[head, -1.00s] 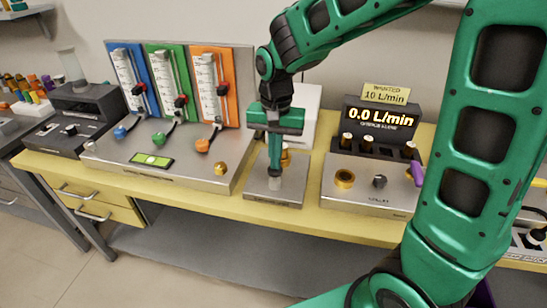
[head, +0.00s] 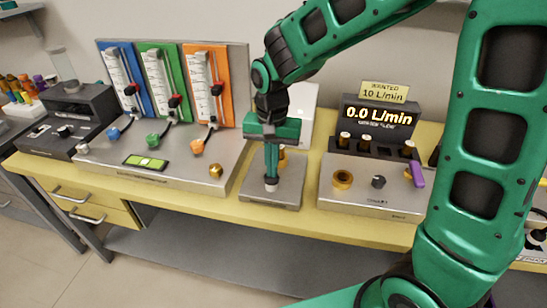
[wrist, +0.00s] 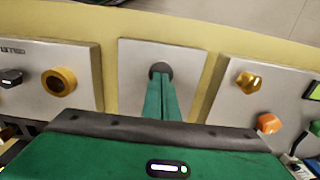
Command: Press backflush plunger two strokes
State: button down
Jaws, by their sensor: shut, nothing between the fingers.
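The backflush plunger shows as a short grey round knob (head: 271,184) on a square metal plate (head: 287,192) at the middle of the bench. In the wrist view it is a dark round top (wrist: 160,69) on the plate. My gripper (head: 271,178) is shut and points straight down, with its green fingertips over the knob. In the wrist view my fingertips (wrist: 160,80) overlap the knob's edge and seem to touch its top. The fingers hide part of the knob. Its exact height cannot be told.
A panel with blue, green and orange flowmeters (head: 205,85) stands left. A box with knobs and a 0.0 L/min display (head: 380,116) stands right. A brass part (head: 283,157) and a white box (head: 303,110) are behind my gripper.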

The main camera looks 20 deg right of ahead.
jog(key=shift+s+f, duration=0.15)
notch_tip(320, 180, up, 14)
jog(key=shift+w, duration=0.25)
dwell(1.1)
